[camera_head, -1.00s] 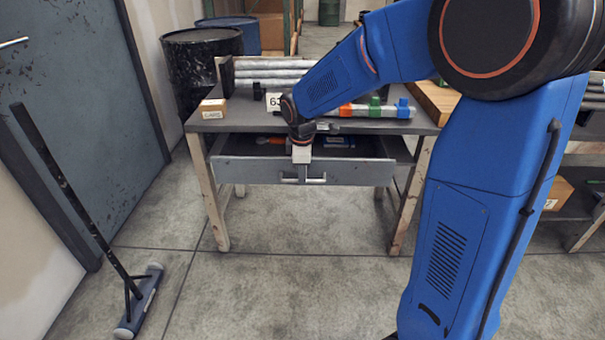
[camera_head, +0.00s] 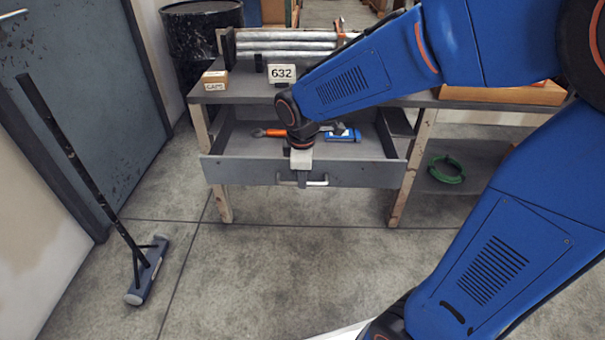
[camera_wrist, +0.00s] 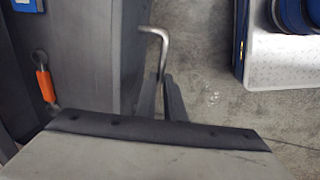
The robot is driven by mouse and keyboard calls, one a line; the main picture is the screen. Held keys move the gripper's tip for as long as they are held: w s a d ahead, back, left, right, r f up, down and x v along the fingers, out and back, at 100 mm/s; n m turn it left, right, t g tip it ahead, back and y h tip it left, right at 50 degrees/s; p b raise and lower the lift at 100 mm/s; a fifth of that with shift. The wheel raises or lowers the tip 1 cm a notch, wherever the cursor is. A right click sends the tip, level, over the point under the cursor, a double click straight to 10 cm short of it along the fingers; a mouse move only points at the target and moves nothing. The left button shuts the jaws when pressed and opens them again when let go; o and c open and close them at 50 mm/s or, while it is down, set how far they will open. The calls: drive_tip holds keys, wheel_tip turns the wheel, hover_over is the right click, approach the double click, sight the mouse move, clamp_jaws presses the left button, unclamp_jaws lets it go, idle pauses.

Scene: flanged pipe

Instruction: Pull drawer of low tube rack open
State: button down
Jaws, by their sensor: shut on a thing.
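The low tube rack (camera_head: 240,95) is a grey-topped bench on wooden legs. Its grey drawer (camera_head: 235,170) stands well out, with its inside in view. A metal bar handle (camera_head: 318,183) sits on the drawer front; its end also shows in the wrist view (camera_wrist: 157,32). My gripper (camera_head: 301,180) is at the middle of the drawer front, shut on the handle. In the wrist view, its dark fingers (camera_wrist: 167,98) reach the handle, and the gripper body hides part of it.
In the drawer lie an orange-handled tool (camera_head: 268,132) and a blue item (camera_head: 345,135). Pipes (camera_head: 280,45), a small box (camera_head: 215,80) and a 632 sign (camera_head: 282,73) are on the top. A broom (camera_head: 145,270) leans at the left. Floor before the drawer is clear.

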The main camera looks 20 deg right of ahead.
drive_tip(key=c, duration=1.8)
unclamp_jaws()
drive_tip(key=shift+c, duration=0.2)
drive_tip(key=s+a+r, duration=0.1)
drive_tip(key=s+r, duration=0.2)
drive_tip(key=r, duration=1.4)
drive_tip(key=shift+s, duration=0.1)
drive_tip(key=s+d+f+m+t, duration=0.1)
drive_tip(key=s+d+f+m, duration=0.3)
drive_tip(key=s+d+m, duration=0.2)
drive_tip(key=s+d+f+m+t, duration=0.1)
drive_tip(key=s+d+f+m, duration=0.3)
drive_tip(key=s, duration=0.7)
drive_tip(key=d+m, duration=0.2)
drive_tip(key=m, duration=0.2)
drive_tip(key=shift+s+f+t+y, duration=0.25)
drive_tip(key=shift+f+t+y, duration=0.05)
drive_tip(key=shift+t, duration=0.1)
